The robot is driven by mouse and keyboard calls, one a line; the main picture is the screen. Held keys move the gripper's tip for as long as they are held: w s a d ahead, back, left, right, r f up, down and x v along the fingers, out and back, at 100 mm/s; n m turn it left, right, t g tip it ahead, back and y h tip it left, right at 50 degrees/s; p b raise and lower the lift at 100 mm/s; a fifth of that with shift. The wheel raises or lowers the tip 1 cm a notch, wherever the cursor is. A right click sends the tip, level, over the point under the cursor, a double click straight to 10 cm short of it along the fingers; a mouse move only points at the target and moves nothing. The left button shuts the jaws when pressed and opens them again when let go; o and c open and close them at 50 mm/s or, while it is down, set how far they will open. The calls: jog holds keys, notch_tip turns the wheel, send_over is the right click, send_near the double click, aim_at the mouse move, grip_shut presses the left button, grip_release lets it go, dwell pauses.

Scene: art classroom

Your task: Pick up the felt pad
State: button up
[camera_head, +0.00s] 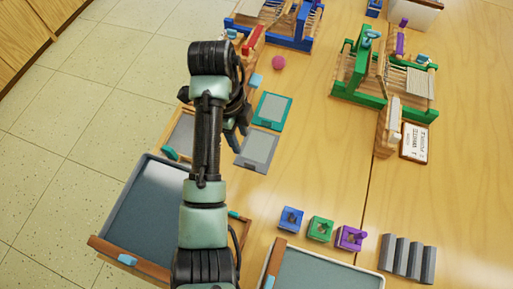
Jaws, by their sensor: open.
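Two flat rectangular pads lie on the wooden table near the middle of the view, and I cannot tell which one is the felt pad. One is a teal pad (272,109) with a grey centre. My gripper (238,128) is left of both pads, pointing down and partly hidden behind my arm. It is open, and I see nothing held in it. I cannot tell its height above the table.
A dark tray (145,215) lies at the lower left and another tray (320,273) at the bottom. Blue, green (320,229) and purple blocks and several grey bars (408,258) stand lower right. A green loom (375,75), a blue loom (290,35) and a pink ball (278,63) are farther back.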

jog(key=b, duration=0.6)
send_over(250, 163)
jog(key=a, duration=0.1)
jog(key=f, duration=0.7)
jog(key=shift+w+f, duration=0.15)
jog(key=shift+w, duration=0.25)
jog(key=shift+s+d+f, duration=0.15)
jog(key=shift+f, duration=0.7)
jog(key=shift+s+d+f, duration=0.1)
jog(key=shift+d+f, duration=0.05)
jog(key=shift+f, duration=0.7)
jog(key=shift+s+d+f, duration=0.15)
jog(key=shift+f, duration=0.7)
grip_shut()
